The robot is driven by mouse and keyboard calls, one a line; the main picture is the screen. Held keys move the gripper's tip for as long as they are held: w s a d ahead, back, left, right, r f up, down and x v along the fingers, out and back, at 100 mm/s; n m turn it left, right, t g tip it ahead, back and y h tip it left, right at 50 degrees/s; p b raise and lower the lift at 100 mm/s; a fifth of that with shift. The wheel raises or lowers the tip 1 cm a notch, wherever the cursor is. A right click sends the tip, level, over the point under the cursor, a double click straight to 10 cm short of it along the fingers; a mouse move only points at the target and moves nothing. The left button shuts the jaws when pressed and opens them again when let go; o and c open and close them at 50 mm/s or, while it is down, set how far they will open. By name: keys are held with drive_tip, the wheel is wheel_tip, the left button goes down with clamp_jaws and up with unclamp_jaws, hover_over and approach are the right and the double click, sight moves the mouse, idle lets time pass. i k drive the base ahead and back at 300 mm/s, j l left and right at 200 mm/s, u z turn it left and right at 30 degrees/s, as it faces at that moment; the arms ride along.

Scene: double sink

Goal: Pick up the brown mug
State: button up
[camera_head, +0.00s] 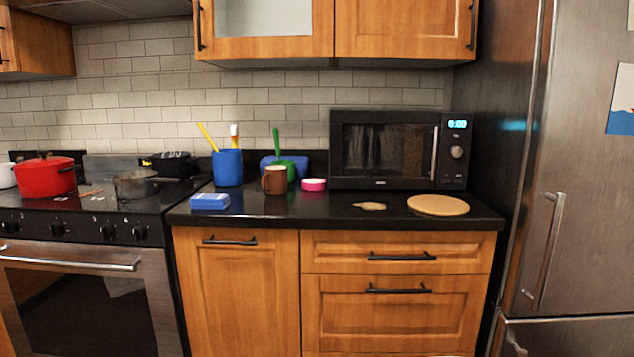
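The brown mug (275,181) stands upright on the black countertop (330,210), left of the microwave. Its handle appears to point left. A green cup and a blue item are close behind it, partly hidden by it. My gripper is not in view.
Near the mug are a blue utensil holder (228,168), a pink round container (314,184) and a blue-and-white box (210,201). The microwave (390,150) stands to the right, with a round tan board (438,205) in front. The counter front before the mug is clear.

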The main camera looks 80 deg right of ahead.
sight(275, 180)
drive_tip(key=z, duration=2.05)
drive_tip(key=i+l, duration=0.15)
drive_tip(key=i, duration=0.85)
